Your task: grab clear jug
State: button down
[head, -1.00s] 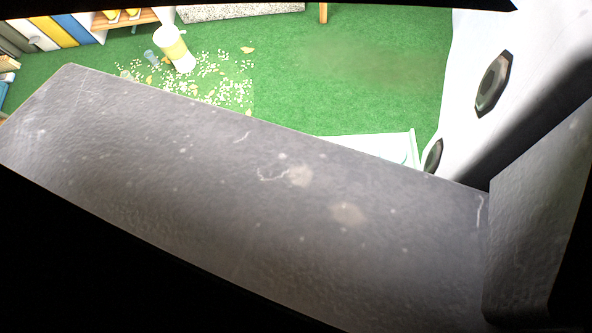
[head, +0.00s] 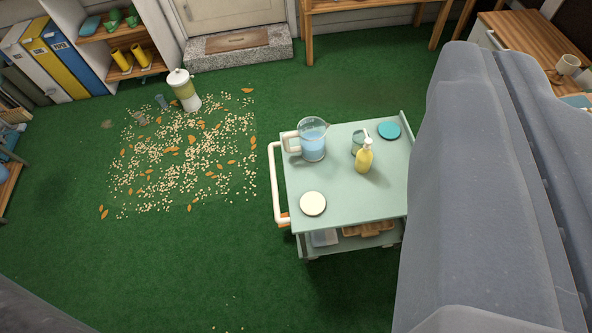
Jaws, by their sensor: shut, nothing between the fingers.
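The clear jug (head: 313,141) stands upright on the pale green top of a cart (head: 335,182), near its back left edge. It holds light blue liquid, and its pale handle (head: 290,143) points left. A yellow pump bottle (head: 364,158) stands to its right, with a clear glass (head: 357,138) just behind the bottle. My gripper is not visible in the head view, so its place relative to the jug does not show.
A cream disc (head: 313,204) and a teal disc (head: 389,130) lie on the cart. A white rail (head: 275,185) runs along its left side. A large grey shape (head: 480,190) fills the right. Flakes and leaves (head: 185,150) litter the green floor, near a lidded container (head: 184,92).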

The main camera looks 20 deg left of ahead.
aim_at(312, 132)
jog(key=k, duration=2.1)
jog(key=u, duration=0.2)
jog(key=i, duration=1)
jog(key=u, duration=0.8)
jog(key=i, duration=1.25)
jog(key=z, duration=0.5)
jog(key=i, duration=1.05)
jog(key=z, duration=0.95)
jog(key=i, duration=0.3)
jog(key=z, duration=0.25)
